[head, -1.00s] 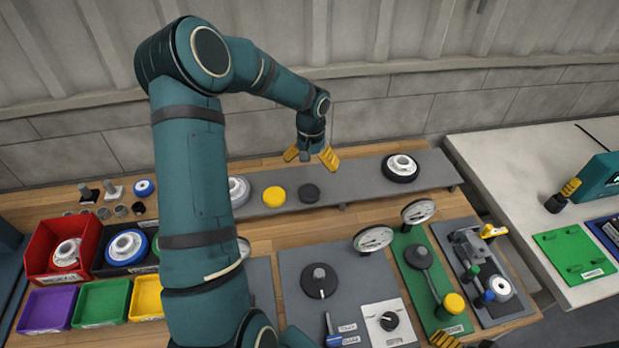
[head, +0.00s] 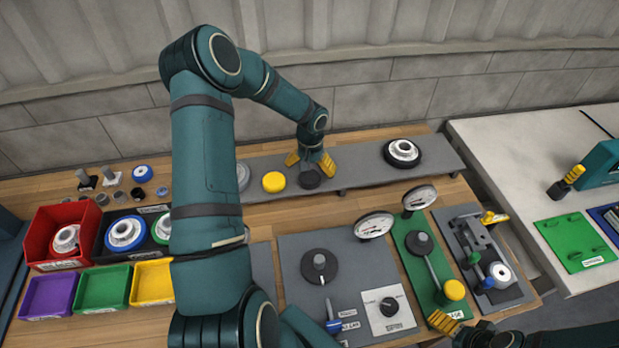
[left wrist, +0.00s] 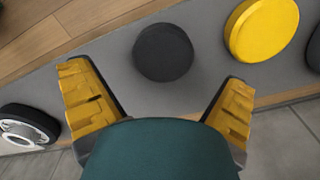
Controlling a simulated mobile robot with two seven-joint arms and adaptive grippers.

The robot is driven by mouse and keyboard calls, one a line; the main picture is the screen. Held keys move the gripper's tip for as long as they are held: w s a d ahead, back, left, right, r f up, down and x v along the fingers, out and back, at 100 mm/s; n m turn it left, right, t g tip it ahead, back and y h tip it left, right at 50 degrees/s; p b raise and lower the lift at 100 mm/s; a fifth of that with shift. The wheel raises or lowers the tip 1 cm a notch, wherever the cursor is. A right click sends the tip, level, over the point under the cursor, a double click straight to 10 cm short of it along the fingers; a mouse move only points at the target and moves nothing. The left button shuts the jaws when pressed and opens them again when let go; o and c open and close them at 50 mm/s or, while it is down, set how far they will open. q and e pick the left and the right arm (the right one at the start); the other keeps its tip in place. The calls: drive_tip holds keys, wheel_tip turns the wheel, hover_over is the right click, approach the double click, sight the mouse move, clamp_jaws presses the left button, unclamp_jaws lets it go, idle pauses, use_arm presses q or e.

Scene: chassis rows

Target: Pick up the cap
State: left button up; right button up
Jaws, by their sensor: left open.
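A black round cap (head: 310,180) lies on the grey raised shelf, with a yellow round cap (head: 274,182) to its left. In the left wrist view the black cap (left wrist: 163,52) lies just beyond and between my open fingertips, and the yellow cap (left wrist: 262,28) is at upper right. My left gripper (head: 311,165) is open and empty, close above the black cap; its yellow fingers spread to either side. I see no contact. Part of my right gripper (head: 443,322) shows at the bottom edge; its jaw opening is unclear.
A black-and-white wheel-like part (head: 403,152) sits farther right on the grey shelf (head: 360,172). A pale round part (head: 243,176) is partly behind my left arm. Two gauges (head: 374,225) (head: 419,198) stand in front of the shelf. Coloured bins (head: 103,288) are at left.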

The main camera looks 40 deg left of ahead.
sight(309, 177)
use_arm(q)
wheel_tip(309, 177, down, 4)
drive_tip(key=shift+s+a+f, duration=0.1)
drive_tip(key=shift+a, duration=0.05)
drive_tip(key=c, duration=1)
